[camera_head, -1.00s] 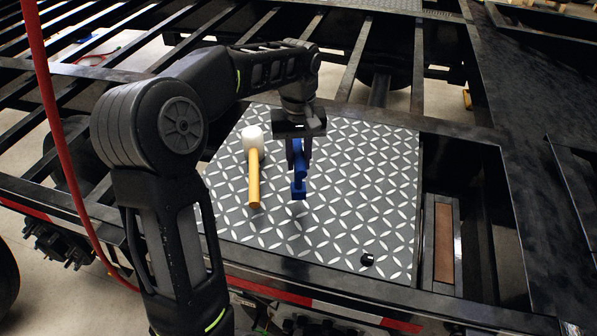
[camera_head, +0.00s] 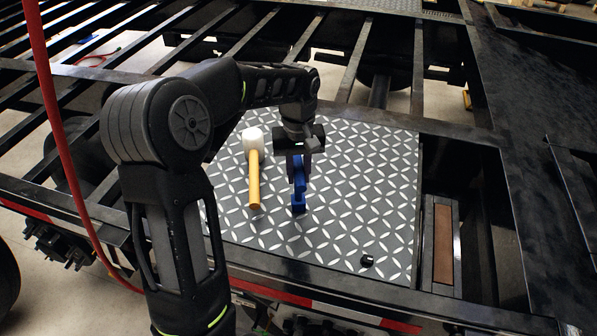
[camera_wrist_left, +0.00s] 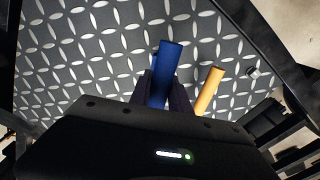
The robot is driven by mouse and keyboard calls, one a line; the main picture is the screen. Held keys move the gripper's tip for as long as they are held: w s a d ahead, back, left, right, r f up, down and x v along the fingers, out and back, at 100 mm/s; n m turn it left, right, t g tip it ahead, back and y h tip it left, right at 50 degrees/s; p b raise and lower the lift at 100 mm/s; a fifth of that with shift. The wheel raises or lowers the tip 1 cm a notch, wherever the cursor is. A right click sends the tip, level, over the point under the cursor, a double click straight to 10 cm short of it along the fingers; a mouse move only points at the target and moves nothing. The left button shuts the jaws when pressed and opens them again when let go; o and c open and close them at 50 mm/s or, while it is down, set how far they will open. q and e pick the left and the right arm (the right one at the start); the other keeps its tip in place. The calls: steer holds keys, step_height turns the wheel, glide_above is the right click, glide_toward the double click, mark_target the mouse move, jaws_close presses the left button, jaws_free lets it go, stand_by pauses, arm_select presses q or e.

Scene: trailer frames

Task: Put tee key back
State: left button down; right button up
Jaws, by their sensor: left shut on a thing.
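The tee key (camera_head: 298,190) is a blue tool. My left gripper (camera_head: 299,162) is shut on it, and it points down toward the diamond-patterned plate. In the left wrist view the blue tee key (camera_wrist_left: 164,75) stands up between the dark fingers of my left gripper (camera_wrist_left: 163,95). I cannot tell whether its lower end touches the plate. My right gripper is not in view.
A mallet with a white head and yellow handle (camera_head: 254,185) lies on the diamond plate (camera_head: 350,200), left of the tee key. A small black piece (camera_head: 367,261) sits near the plate's front right. Black trailer beams surround the plate, and a red hose (camera_head: 50,130) hangs at left.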

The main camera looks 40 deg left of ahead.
arm_select(q)
steer(key=c, duration=1.2)
jaws_free()
steer(key=shift+r, duration=0.25)
step_height(320, 180, up, 9)
steer(key=shift+f+b, duration=0.1)
steer(key=shift+b, duration=0.25)
step_height(320, 180, up, 2)
steer(key=shift+r+p, duration=0.1)
steer(key=shift+p, duration=0.9)
steer(key=shift+r+p, duration=0.3)
steer(key=shift+r, duration=0.1)
